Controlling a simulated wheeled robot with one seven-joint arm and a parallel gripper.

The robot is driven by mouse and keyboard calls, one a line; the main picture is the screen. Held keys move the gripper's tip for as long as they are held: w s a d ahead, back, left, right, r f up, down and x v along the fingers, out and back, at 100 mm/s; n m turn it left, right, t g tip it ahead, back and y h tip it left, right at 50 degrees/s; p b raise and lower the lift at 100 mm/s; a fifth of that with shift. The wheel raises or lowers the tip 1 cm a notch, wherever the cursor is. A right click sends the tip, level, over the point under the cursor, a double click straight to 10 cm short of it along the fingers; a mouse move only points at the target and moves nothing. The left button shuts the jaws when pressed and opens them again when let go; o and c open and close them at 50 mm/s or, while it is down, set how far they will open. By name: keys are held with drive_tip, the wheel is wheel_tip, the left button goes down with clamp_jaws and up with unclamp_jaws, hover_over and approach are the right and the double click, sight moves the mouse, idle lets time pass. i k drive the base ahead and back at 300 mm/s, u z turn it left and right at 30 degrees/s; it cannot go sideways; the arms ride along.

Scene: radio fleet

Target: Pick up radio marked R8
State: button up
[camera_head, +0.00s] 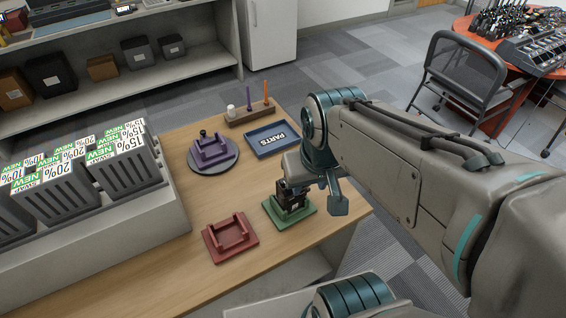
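A dark boxy thing that looks like a radio (289,203) sits in the green cradle (275,212) near the table's right edge. A small light mark shows on it, too small to read, so I cannot confirm R8. My gripper (293,188) is right above the green cradle, at the top of this dark thing. The fingers are dark and merge with it, so I cannot tell whether they are open or shut on it. The red cradle (230,240) is empty. The purple cradle (209,150) stands on a round grey base, with a small black knob behind it.
The wooden table (190,260) has a blue PARTS tray (272,141) and a wooden block (249,115) with upright pegs at the back. Grey bins (130,172) with sale signs stand at left. A chair (462,85) and red table (492,125) are far right.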

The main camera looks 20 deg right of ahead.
sight(296, 203)
drive_tip(key=u, duration=2.45)
drive_tip(key=k, duration=1.1)
drive_tip(key=z, duration=1.3)
drive_tip(key=i, duration=0.5)
drive_tip(key=z, duration=0.05)
